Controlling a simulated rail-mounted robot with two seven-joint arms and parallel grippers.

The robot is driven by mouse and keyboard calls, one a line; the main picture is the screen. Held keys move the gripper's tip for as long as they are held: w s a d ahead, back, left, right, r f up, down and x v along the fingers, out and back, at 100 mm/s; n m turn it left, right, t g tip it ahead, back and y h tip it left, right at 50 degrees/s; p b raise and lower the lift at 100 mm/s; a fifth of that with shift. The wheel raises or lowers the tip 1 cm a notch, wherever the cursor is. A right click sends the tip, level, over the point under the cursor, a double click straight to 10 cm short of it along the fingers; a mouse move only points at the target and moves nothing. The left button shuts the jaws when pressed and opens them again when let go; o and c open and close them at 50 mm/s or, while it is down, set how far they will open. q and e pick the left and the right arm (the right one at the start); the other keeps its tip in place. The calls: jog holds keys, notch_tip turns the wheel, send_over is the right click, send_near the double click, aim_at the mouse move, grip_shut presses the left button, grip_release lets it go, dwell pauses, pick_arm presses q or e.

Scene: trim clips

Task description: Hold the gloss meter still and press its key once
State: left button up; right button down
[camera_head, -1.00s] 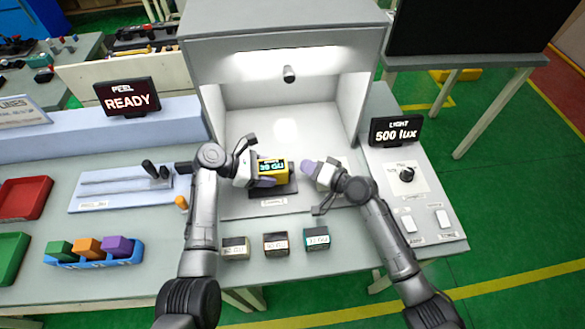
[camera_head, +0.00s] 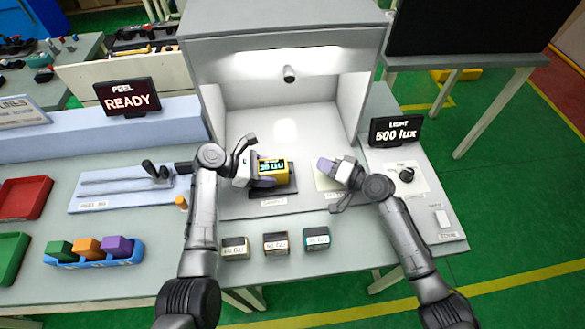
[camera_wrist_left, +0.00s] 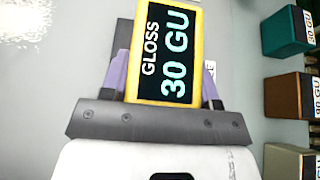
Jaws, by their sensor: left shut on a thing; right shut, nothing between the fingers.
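The yellow gloss meter (camera_head: 273,171) sits on a dark plate at the mouth of the light booth, and its screen faces up. My left gripper (camera_head: 262,178) is shut on it. In the left wrist view the gloss meter (camera_wrist_left: 165,55) lies between the two purple fingers, and its screen reads "GLOSS 30 GU". My right gripper (camera_head: 326,165) is shut and empty, to the right of the meter and apart from it, over a pale sheet. I cannot make out the meter's key.
Several small labelled blocks (camera_head: 275,243) stand in a row in front of the booth (camera_head: 225,160). A blue tray (camera_head: 70,263) of coloured blocks is at the left. A "500 lux" display (camera_head: 396,130) and a dial (camera_head: 407,175) are at the right. A "READY" display (camera_head: 127,97) stands back left.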

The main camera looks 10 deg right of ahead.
pick_arm(q)
jog(key=shift+f, duration=0.1)
jog(key=o, duration=0.8)
